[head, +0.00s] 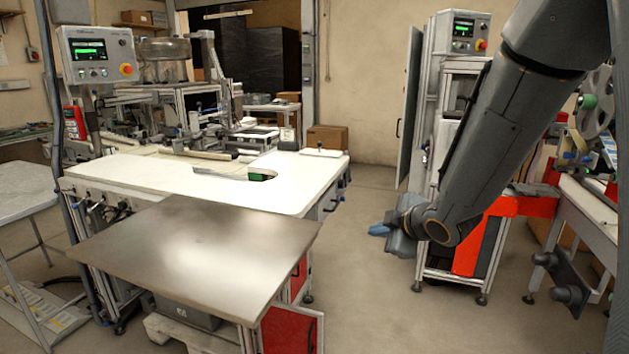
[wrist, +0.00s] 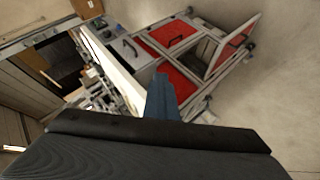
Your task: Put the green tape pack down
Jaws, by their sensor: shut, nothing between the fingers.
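A small green item (head: 262,175), perhaps the green tape pack, sits on the white worktop (head: 225,198) near its middle, beside a thin metal strip. It is too small to make out clearly. My gripper (head: 378,230) hangs over open floor to the right of the worktop, well apart from the green item. Its blue fingers are shut and hold nothing. In the wrist view the shut blue fingers (wrist: 161,95) point toward a frame with red panels, and no green item shows there.
A bare metal table (head: 190,250) stands in front of the worktop. A machine cabinet with a red panel (head: 470,250) stands behind my arm at the right. Open floor (head: 365,190) lies between worktop and cabinet. A grey table (head: 25,190) is at the far left.

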